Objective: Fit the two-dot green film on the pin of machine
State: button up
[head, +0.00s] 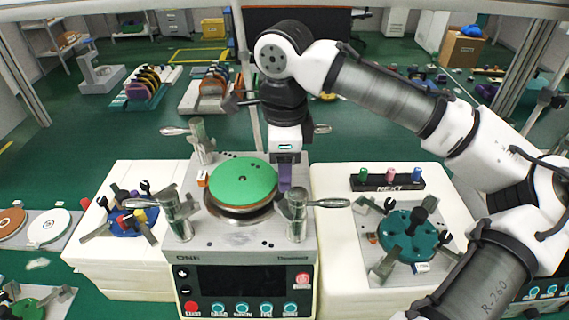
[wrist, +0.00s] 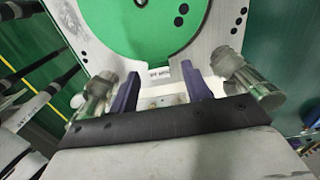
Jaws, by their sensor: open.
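The green film (head: 243,182) lies on the round metal platen (head: 240,212) of the machine (head: 240,245) marked ONE. Small dark marks show on the film in the head view; in the wrist view two dark dots show on the green film (wrist: 150,25), near its right side. My gripper (head: 285,178), with purple fingers, is at the back right of the platen, beside the film's edge. In the wrist view my gripper (wrist: 158,82) is open, with nothing between its fingers.
Clamp posts with lever handles (head: 176,212) stand around the platen. A blue fixture with coloured knobs (head: 132,218) is on the left block. A teal disc fixture (head: 408,232) and a black NEXT rack (head: 388,181) are on the right. Racks of coloured discs (head: 214,85) stand behind.

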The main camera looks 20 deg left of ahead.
notch_tip(320, 180, up, 14)
jog(key=b, duration=0.1)
jog(key=shift+b, duration=0.4)
jog(key=shift+f, duration=0.15)
